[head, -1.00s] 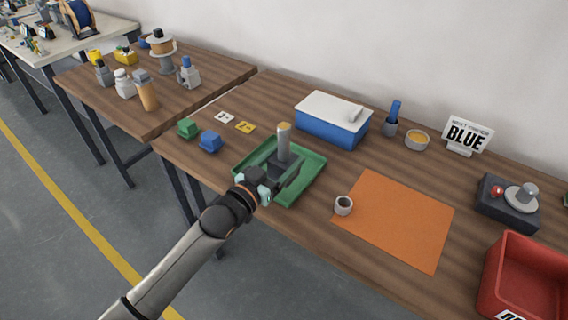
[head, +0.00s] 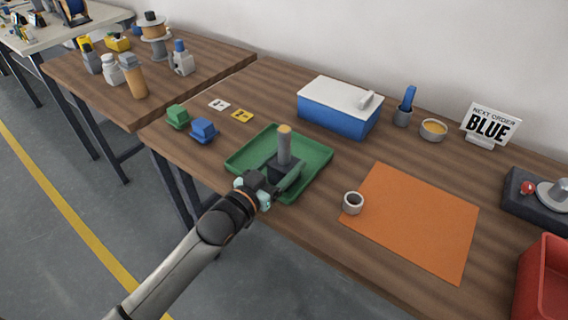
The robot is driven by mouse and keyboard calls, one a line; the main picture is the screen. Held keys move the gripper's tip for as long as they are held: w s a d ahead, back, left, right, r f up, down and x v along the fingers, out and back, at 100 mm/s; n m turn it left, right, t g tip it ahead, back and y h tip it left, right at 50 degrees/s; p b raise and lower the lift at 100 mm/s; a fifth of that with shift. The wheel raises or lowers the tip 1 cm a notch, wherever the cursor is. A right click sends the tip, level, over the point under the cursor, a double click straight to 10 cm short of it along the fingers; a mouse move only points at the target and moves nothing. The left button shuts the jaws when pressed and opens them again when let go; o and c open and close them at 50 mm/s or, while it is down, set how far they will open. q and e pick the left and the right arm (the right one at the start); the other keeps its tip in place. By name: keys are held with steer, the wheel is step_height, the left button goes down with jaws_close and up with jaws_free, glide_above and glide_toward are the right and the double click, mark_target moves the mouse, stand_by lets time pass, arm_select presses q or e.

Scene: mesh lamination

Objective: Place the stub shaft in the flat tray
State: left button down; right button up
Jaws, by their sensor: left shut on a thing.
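The stub shaft (head: 285,146) is a grey upright cylinder with a tan top end. My left gripper (head: 283,172) is shut on its lower part, and the fingers hide its bottom end. The flat tray (head: 312,154) is green and shallow and lies on the wooden table. The shaft and the gripper are over the inside of the tray. I cannot tell whether the shaft touches the tray floor. My right gripper is not in view.
An orange mat (head: 415,220) lies right of the tray, with a small grey ring (head: 353,203) at its left edge. A blue box with a white lid (head: 338,108) stands behind. Green (head: 178,117) and blue (head: 203,131) blocks sit to the left. A red bin (head: 545,283) is at the right.

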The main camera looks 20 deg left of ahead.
arm_select(q)
jaws_free()
steer(key=shift+f, duration=0.1)
steer(key=shift+r, duration=0.25)
steer(key=v, duration=1.2)
